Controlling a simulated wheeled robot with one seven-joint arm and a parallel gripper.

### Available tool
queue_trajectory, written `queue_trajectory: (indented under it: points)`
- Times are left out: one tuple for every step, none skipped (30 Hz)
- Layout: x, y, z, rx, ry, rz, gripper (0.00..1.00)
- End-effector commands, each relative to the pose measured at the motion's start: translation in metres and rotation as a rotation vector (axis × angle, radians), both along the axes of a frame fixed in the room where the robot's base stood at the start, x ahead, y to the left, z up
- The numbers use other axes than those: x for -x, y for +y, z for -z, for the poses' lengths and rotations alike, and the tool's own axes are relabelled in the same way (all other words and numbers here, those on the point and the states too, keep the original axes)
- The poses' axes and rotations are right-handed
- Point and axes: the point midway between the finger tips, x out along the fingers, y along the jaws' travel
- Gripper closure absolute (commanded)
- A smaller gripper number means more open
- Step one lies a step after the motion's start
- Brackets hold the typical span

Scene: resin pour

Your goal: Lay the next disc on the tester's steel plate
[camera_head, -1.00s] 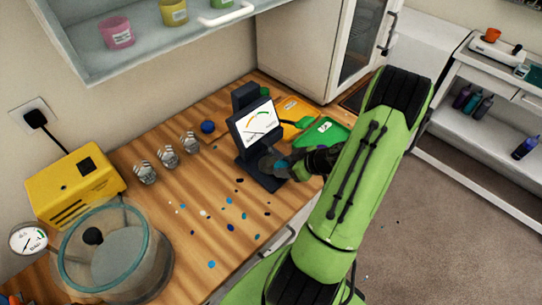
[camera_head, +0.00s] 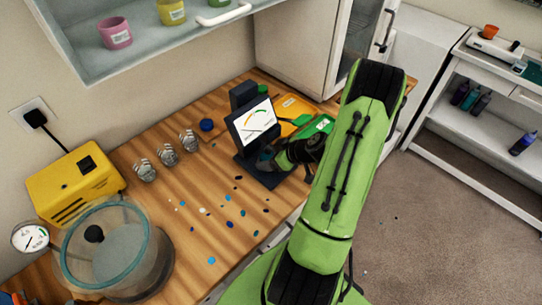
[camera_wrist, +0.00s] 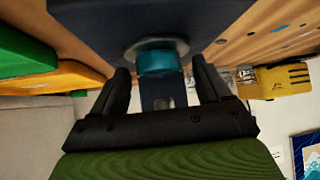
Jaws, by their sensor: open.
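The tester (camera_head: 252,122), a dark stand with a dial screen, stands on the bench with its low base (camera_head: 258,176) in front. In the wrist view a teal disc (camera_wrist: 160,62) rests against the round steel plate (camera_wrist: 130,52) on the dark base (camera_wrist: 205,18). The disc lies between my fingers, with a gap on each side. My gripper (camera_wrist: 163,85) is open around it. In the head view my gripper (camera_head: 274,156) is low at the tester, and my arm hides the plate and disc.
Orange tray (camera_head: 291,104) and green tray (camera_head: 320,124) lie right of the tester, the green one partly behind my arm. Several small discs and chips (camera_head: 228,201) are scattered in front. Metal cups (camera_head: 167,155), a yellow box (camera_head: 75,183) and a glass-lidded chamber (camera_head: 115,250) stand left.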

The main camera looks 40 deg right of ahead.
Motion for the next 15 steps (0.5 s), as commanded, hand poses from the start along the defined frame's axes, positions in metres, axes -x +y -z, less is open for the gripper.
queue_trajectory:
  points:
    - [0.0, 0.0, 0.0, 0.0, 0.0, 0.0, 0.23]
    - [0.0, 0.0, 0.0, 0.0, 0.0, 0.0, 0.23]
    - [0.0, 0.0, -0.001, 0.0, 0.0, 0.0, 0.23]
    - [0.0, 0.0, -0.002, 0.0, 0.0, 0.0, 0.23]
    - [0.001, 0.0, -0.004, 0.0, 0.0, 0.001, 0.23]
    - [0.005, -0.002, -0.007, 0.003, -0.001, 0.003, 0.23]
    - [0.009, -0.004, -0.011, 0.003, 0.0, 0.004, 0.23]
    - [0.015, -0.005, -0.016, 0.003, 0.0, 0.005, 0.23]
    - [0.022, -0.007, -0.023, 0.005, 0.0, 0.007, 0.23]
    - [0.028, -0.008, -0.029, 0.005, 0.0, 0.007, 0.23]
    - [0.034, -0.01, -0.035, 0.005, 0.0, 0.007, 0.23]
    - [0.042, -0.012, -0.042, 0.005, 0.0, 0.007, 0.23]
    - [0.048, -0.013, -0.048, 0.005, -0.001, 0.007, 0.23]
    - [0.054, -0.014, -0.054, 0.006, 0.0, 0.007, 0.23]
    - [0.061, -0.016, -0.06, 0.006, 0.0, 0.006, 0.23]
